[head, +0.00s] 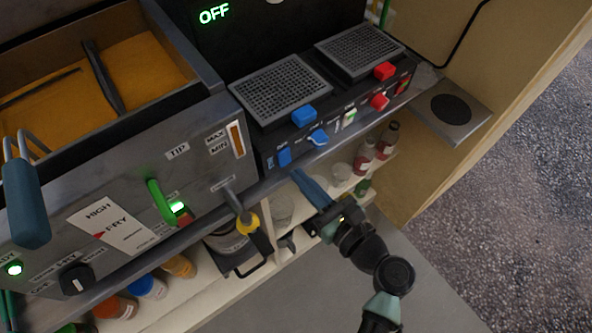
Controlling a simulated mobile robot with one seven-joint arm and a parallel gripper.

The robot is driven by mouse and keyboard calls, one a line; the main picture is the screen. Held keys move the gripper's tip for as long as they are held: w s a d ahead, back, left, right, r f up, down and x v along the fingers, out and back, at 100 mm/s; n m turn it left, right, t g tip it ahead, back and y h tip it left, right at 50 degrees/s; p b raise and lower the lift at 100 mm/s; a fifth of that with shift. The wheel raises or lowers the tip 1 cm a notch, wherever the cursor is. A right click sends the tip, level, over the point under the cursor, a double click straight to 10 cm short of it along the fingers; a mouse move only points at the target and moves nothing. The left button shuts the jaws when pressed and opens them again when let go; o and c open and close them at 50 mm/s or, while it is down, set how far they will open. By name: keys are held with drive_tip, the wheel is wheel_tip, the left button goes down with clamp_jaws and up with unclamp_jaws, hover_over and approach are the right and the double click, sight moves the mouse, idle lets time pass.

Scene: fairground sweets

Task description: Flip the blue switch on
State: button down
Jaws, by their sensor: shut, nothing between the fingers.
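The blue switch (285,157) is a small blue rocker at the left end of the black front panel of a two-plate appliance (335,117). Whether it is tipped on or off is too small to tell. A blue knob (318,138) is to its right, and a blue block (304,115) sits above on the front edge of the left plate. My gripper (297,174) is shut and empty, with its blue-grey fingers pointing up-left. Its tips appear just below the blue switch, near the counter edge; I cannot tell whether they touch anything.
A fryer (122,225) with a green lever (160,200) and a yellow-ended tap (246,222) stands left. Matching red controls (380,101) are on the panel's right. Bottles (388,140) and jars fill the shelf below. Open floor (510,190) lies right.

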sight(284, 158)
drive_tip(key=shift+x, duration=1.2)
drive_tip(key=shift+w+a, duration=0.1)
drive_tip(key=shift+w, duration=0.05)
drive_tip(key=shift+f, duration=0.1)
